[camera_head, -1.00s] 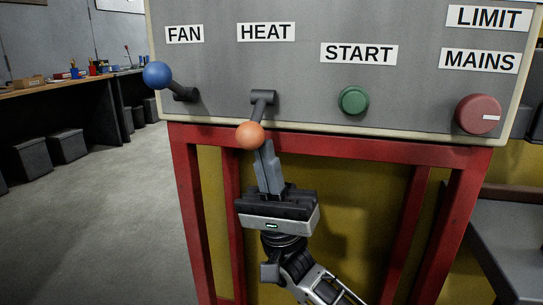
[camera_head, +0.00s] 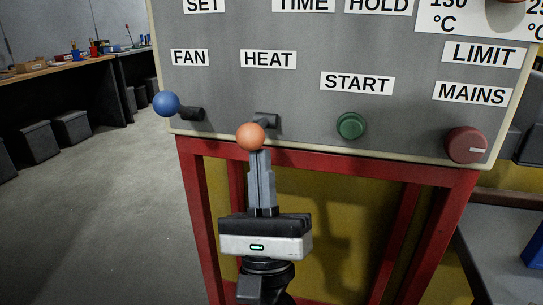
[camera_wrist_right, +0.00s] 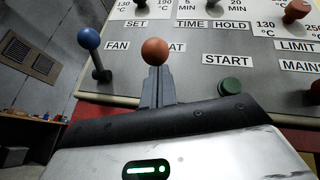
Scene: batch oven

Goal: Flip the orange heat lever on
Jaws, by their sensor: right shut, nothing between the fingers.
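The heat lever has an orange ball (camera_head: 250,136) on a short grey arm. The arm comes from a pivot (camera_head: 268,120) under the HEAT label, and the ball sticks out toward me, slightly below the pivot. My right gripper (camera_head: 259,153) is shut and empty, fingers pointing up, with its tips right beneath the orange ball, seemingly touching it. In the right wrist view the orange ball (camera_wrist_right: 155,51) sits right at the top of the fingertips (camera_wrist_right: 157,70), which hide the arm. My left gripper is not in view.
The blue-ball fan lever (camera_head: 166,104) is left of the heat lever. The green start button (camera_head: 351,126) and red mains knob (camera_head: 466,145) are to the right. A red frame (camera_head: 340,161) stands below the panel. A workbench (camera_head: 70,78) is at the far left.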

